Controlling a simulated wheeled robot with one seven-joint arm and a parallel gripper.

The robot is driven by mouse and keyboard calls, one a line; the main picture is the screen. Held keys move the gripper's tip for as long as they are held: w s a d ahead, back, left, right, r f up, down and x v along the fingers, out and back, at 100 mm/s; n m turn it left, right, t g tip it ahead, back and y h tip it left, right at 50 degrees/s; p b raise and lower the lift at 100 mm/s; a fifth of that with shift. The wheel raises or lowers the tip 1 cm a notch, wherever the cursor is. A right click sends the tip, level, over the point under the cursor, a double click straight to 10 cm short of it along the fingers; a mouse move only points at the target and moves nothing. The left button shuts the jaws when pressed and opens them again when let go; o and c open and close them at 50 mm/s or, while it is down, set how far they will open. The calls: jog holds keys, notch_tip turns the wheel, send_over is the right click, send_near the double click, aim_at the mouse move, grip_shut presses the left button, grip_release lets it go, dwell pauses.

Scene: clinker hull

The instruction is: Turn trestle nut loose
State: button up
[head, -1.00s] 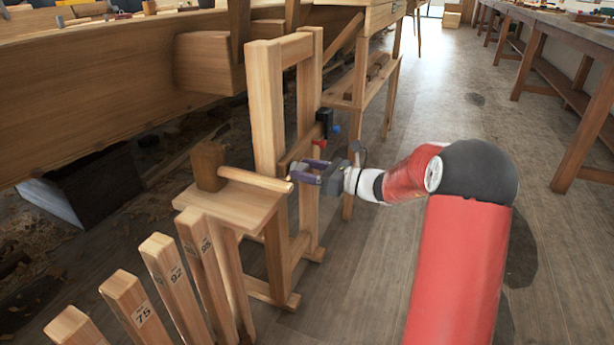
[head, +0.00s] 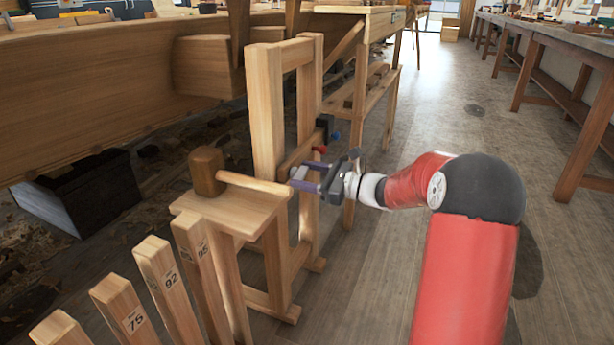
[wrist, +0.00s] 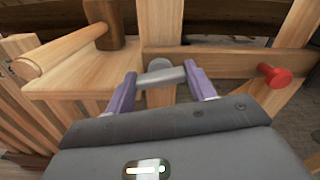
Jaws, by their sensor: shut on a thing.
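The wooden trestle (head: 265,115) stands upright beside the hull, with a crossbar between its posts. My gripper (wrist: 160,79) is at the crossbar, its two purple fingers on either end of a short grey bar (wrist: 161,75), which looks like the trestle nut. The fingers are shut on it. In the head view, my gripper (head: 303,179) is tilted, and the grey bar (head: 297,173) shows in part at the fingertips. A red knob (wrist: 275,75) sits on the crossbar to the right of the nut. How the nut meets the wood is hidden.
A mallet (head: 207,172) lies on a small wooden stand (head: 228,213) just left of my gripper. Several numbered posts (head: 160,275) rise in front of it. The hull (head: 100,85) is behind. Open floor (head: 450,130) lies to the right, before a long bench (head: 560,45).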

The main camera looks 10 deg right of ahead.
jog(key=o, duration=1)
jog(key=shift+d, duration=0.1)
jog(key=shift+v, duration=3.9)
jog(key=shift+c, duration=0.6)
